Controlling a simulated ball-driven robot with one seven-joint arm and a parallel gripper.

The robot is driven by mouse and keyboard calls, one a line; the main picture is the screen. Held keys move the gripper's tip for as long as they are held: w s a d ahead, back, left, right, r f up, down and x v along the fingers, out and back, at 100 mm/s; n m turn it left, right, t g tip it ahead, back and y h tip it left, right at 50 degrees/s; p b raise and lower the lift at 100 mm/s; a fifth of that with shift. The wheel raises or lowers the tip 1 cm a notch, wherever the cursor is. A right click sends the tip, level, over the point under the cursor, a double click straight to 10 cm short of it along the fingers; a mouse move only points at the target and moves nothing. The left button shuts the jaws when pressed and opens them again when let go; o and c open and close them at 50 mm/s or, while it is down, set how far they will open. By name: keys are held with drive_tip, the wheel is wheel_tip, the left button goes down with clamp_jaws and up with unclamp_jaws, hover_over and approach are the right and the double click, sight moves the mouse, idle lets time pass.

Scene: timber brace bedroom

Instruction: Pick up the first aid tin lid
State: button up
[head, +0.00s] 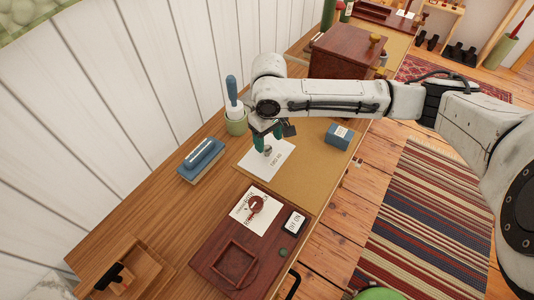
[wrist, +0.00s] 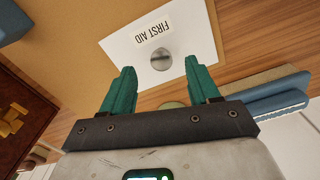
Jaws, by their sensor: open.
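The first aid tin lid (head: 262,169) is a flat white rectangle with a FIRST AID label and a small grey knob (head: 267,150). It lies on the desk, partly on the tan mat. In the wrist view the lid (wrist: 197,32) is ahead of my fingers, and its knob (wrist: 161,60) shows between the fingertips. My gripper (head: 267,138) has green fingers and points down over the knob's end of the lid. In the wrist view my gripper (wrist: 160,65) is open with nothing held. The exact height gap to the knob cannot be told.
A blue block (head: 203,157) lies further left, and a blue box (head: 338,137) is right on the mat (head: 315,180). A brown wooden box (head: 340,58) stands behind my arm.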

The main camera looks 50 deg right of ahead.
sight(268, 149)
drive_tip(key=shift+f, duration=1.9)
drive_tip(key=shift+c, duration=0.3)
clamp_jaws()
